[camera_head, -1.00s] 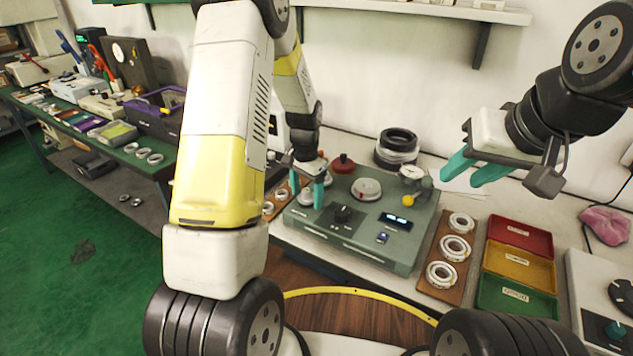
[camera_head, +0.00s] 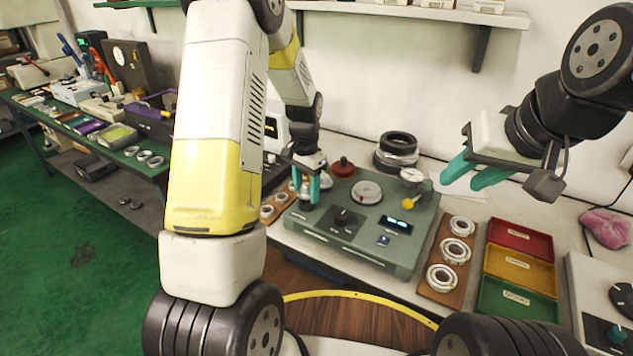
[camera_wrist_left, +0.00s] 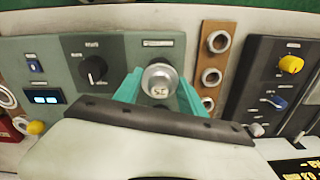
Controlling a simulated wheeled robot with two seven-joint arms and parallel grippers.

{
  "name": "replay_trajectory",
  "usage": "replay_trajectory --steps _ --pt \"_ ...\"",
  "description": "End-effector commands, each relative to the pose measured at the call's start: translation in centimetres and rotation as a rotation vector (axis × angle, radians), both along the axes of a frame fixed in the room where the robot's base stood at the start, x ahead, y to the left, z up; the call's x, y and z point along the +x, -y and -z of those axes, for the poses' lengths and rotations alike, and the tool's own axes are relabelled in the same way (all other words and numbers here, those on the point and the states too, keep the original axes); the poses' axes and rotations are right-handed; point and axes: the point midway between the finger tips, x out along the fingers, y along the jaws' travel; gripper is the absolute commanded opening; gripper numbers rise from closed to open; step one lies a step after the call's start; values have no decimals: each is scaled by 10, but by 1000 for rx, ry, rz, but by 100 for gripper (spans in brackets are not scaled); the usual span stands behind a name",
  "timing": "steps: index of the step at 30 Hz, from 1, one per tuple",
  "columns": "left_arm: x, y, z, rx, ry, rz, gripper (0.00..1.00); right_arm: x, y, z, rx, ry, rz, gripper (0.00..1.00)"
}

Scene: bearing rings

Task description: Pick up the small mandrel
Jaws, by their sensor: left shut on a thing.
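My right gripper (camera_head: 466,176) is open and empty, raised above the right side of the bench.
Wooden boards with bearing rings flank the instrument; one ring (camera_head: 455,251) is at right. Red, yellow and green bins (camera_head: 517,263) stand further right. Black rings (camera_head: 397,146) are stacked behind.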

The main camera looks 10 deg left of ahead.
Motion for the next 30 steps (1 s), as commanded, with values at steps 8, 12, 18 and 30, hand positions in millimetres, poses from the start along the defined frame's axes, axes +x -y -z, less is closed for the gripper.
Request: replay_trajectory --steps 8,12,18,30 --pt "-54 10 -14 -1 1 3 0 0 0 0 0 0 0 36" --pt "-91 17 -17 -1 0 2 0 0 0 0 0 0 0 36" --pt "-133 24 -20 -1 2 1 0 0 0 0 0 0 0 36" --pt "-157 28 -35 0 2 0 0 0 0 0 0 0 0 36"
